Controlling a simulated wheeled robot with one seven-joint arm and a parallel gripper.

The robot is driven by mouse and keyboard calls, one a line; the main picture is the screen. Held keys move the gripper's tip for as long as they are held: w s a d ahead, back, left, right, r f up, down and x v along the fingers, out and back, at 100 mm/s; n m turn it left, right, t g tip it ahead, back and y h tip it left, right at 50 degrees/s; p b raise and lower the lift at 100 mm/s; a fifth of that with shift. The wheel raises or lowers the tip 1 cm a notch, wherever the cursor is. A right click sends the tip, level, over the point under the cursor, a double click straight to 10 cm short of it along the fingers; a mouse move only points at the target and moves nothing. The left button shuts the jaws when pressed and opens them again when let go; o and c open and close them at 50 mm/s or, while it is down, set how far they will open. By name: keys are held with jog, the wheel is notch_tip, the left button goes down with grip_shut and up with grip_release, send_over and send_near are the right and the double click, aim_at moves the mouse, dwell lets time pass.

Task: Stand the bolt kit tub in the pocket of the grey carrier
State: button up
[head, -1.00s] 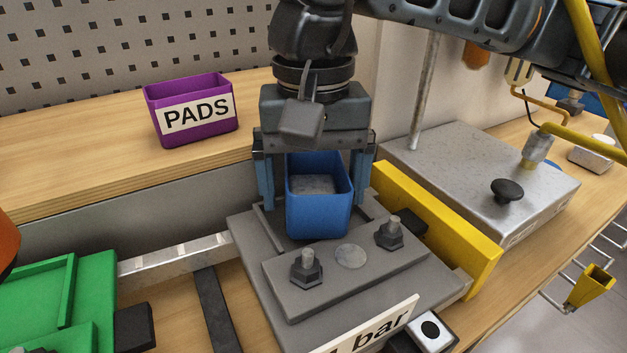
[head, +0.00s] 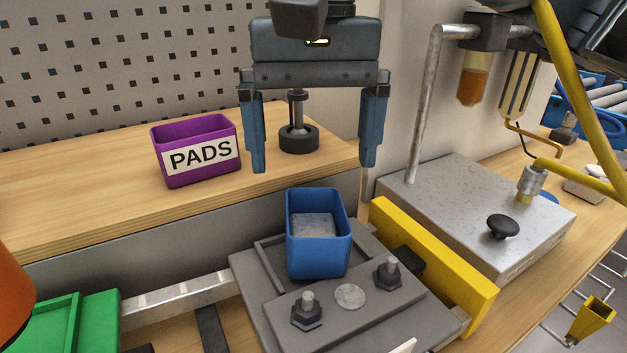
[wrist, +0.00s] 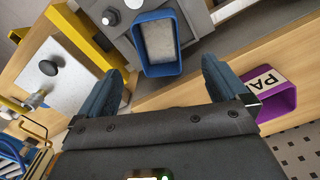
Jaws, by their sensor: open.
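The blue bolt kit tub (head: 318,258) stands upright in the pocket of the grey carrier (head: 262,285), behind the raised block with two bolts. A grey fill shows inside the tub. It also shows in the wrist view (wrist: 157,45), below the open jaws. My gripper (head: 313,165) is open and empty, above and behind the tub, apart from it. In the wrist view its two fingers (wrist: 160,85) are spread to either side of the tub's near rim. The tub hides part of the pocket, and its base cannot be seen.
A purple PADS bin (head: 196,152) stands on the wooden shelf at left. A dark round post (head: 298,138) stands on the shelf behind my gripper. A yellow block (head: 435,258) and a grey plate with a black knob (head: 500,228) lie right of the carrier. A green fixture (head: 70,325) is at lower left.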

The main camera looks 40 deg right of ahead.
jog(key=shift+r, duration=1.2)
